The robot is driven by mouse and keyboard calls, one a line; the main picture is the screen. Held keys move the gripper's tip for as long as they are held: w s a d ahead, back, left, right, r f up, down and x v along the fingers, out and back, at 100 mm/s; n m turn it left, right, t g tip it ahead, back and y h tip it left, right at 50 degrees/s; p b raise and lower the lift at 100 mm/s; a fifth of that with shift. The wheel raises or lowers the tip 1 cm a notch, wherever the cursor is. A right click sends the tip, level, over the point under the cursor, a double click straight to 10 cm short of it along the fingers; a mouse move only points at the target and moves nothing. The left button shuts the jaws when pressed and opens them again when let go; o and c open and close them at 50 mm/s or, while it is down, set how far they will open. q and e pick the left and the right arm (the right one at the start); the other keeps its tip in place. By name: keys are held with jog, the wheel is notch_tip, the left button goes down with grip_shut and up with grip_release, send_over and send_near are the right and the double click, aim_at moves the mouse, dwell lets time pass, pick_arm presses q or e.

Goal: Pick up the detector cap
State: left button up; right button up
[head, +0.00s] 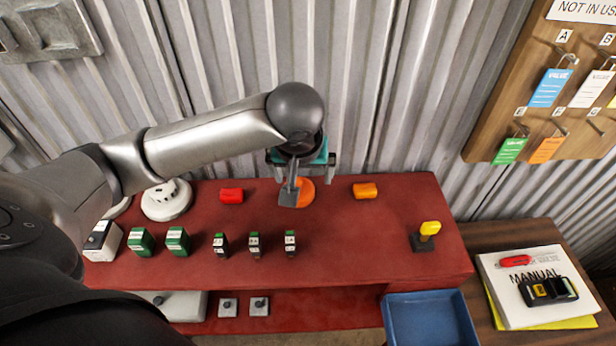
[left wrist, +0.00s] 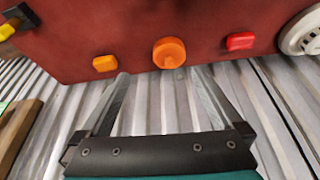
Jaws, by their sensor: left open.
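A round orange cap (head: 306,188), which appears to be the detector cap, lies on the red bench top near its back edge, partly hidden by my gripper in the head view. My left gripper (head: 291,195) is over the back of the bench at the cap. In the left wrist view its two fingers (left wrist: 160,74) are spread apart, with the cap just beyond their tips and roughly between them. Nothing is held. I cannot tell whether a finger touches the cap. My right gripper is out of view.
A white round detector (head: 167,201) is further left. Several small boxes stand in front. A yellow-topped part (head: 428,232) is at right. The corrugated wall (head: 400,110) is close behind.

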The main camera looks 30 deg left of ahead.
pick_arm(q)
jog(key=w+a+r+n, duration=0.1)
jog(key=a, duration=0.1)
jog(key=b, duration=0.1)
send_near(298, 183)
jog(key=shift+y, duration=0.3)
jog(key=x, duration=0.5)
jog(key=shift+s+d+f, duration=0.2)
jog(key=shift+d, duration=0.15)
jog(key=shift+w+b+x, duration=0.2)
jog(key=shift+b+x, duration=0.3)
jog(key=shift+x, duration=2.25)
jog(key=shift+a+r, duration=0.1)
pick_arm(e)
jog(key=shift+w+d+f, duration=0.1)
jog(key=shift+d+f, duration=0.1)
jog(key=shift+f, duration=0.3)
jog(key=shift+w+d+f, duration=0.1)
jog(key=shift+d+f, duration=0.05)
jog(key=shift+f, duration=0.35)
pick_arm(q)
jog(key=shift+c, duration=0.2)
jog(key=c, duration=0.9)
jog(key=shift+r, duration=0.1)
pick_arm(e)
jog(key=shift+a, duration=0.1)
